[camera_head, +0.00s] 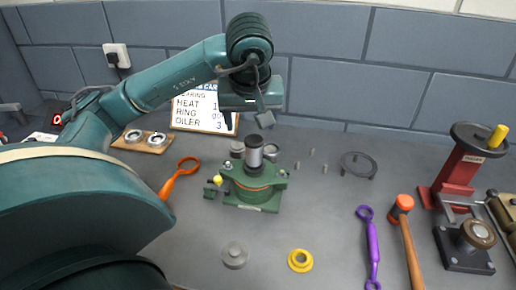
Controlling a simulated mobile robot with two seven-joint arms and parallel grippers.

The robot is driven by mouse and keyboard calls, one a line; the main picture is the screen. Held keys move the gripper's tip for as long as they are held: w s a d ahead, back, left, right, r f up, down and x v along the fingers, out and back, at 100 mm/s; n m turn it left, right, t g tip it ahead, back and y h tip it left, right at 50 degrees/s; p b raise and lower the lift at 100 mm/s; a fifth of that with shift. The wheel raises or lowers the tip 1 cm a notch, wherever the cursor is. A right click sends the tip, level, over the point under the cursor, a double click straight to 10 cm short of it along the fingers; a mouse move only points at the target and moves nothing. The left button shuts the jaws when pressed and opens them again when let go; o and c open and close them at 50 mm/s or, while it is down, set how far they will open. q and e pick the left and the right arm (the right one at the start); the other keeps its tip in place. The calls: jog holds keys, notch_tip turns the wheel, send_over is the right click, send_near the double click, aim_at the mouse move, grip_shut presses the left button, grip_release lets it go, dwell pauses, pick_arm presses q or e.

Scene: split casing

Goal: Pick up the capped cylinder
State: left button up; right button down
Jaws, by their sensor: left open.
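The capped cylinder (254,153) is a small upright silver cylinder with a dark top. It stands on the green split casing (256,187) in the middle of the table, with its lower end hidden in or behind the casing. My left gripper (265,118) is open and empty, pointing down just above and slightly right of the cylinder's top. It looks apart from the cylinder, though the depth is hard to judge. My right gripper is not in view.
An orange wrench (178,177) lies left of the casing. A grey disc (235,254) and a yellow ring (300,260) lie in front. A purple wrench (370,245), a hammer (405,225) and a red press (468,165) are at right. A sign (203,110) stands behind.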

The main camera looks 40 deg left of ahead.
aim_at(254, 139)
pick_arm(q)
jog(key=x, duration=0.5)
jog(key=shift+f, duration=0.2)
jog(key=x, duration=0.2)
jog(key=p+x, duration=0.1)
jog(key=x, duration=0.2)
jog(key=shift+w+d, duration=0.2)
jog(key=shift+d, duration=0.05)
jog(key=shift+w+f, duration=0.1)
jog(key=shift+f, duration=0.1)
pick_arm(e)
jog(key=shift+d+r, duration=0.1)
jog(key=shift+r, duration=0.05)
pick_arm(q)
jog(key=shift+c, duration=0.2)
jog(key=c, duration=0.9)
jog(key=shift+c, duration=1.2)
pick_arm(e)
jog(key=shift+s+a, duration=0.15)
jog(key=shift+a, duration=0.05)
pick_arm(q)
jog(key=shift+r, duration=0.2)
